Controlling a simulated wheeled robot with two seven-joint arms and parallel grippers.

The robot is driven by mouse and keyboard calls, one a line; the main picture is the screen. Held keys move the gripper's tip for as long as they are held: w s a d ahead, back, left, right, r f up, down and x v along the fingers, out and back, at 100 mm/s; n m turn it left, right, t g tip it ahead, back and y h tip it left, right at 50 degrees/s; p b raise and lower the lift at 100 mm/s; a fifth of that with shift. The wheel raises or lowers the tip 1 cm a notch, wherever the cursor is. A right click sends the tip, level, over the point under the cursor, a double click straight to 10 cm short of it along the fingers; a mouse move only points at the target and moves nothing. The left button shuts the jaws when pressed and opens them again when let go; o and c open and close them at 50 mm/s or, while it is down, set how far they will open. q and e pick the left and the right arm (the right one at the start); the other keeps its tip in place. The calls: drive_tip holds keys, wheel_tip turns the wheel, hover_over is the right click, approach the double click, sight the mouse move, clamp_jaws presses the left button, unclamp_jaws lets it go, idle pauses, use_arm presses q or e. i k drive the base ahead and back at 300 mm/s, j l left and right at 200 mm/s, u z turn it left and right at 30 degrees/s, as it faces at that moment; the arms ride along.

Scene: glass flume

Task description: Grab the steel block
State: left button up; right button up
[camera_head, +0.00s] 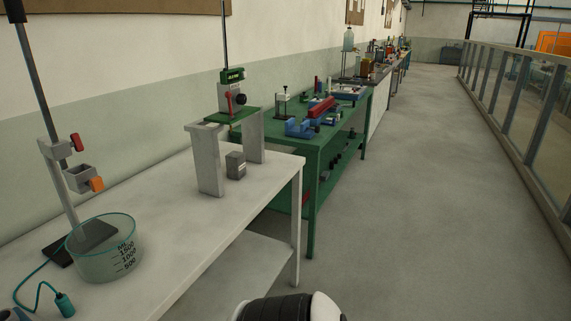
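The steel block (236,165) is a small grey block standing on the white table (165,225). It sits beside and partly between the two pale grey upright supports (209,160) of a bench stand. The near support is just left of it, and the far one is behind it to the right. Neither of my grippers shows. Only a rounded black and white part of my own arm or body is in view at the bottom edge, well in front of the block. No gripper touches the block.
A green-topped device (231,95) rests on the supports above the block. A graduated glass vessel (105,250) and a clamp stand (55,150) are at the near left. A green workbench (316,165) with tools adjoins behind. The floor (415,200) to the right is clear.

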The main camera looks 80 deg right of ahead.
sight(236, 162)
drive_tip(key=z, duration=2.4)
drive_tip(key=i+l+u, duration=0.5)
drive_tip(key=i+l, duration=0.15)
drive_tip(key=l, duration=0.25)
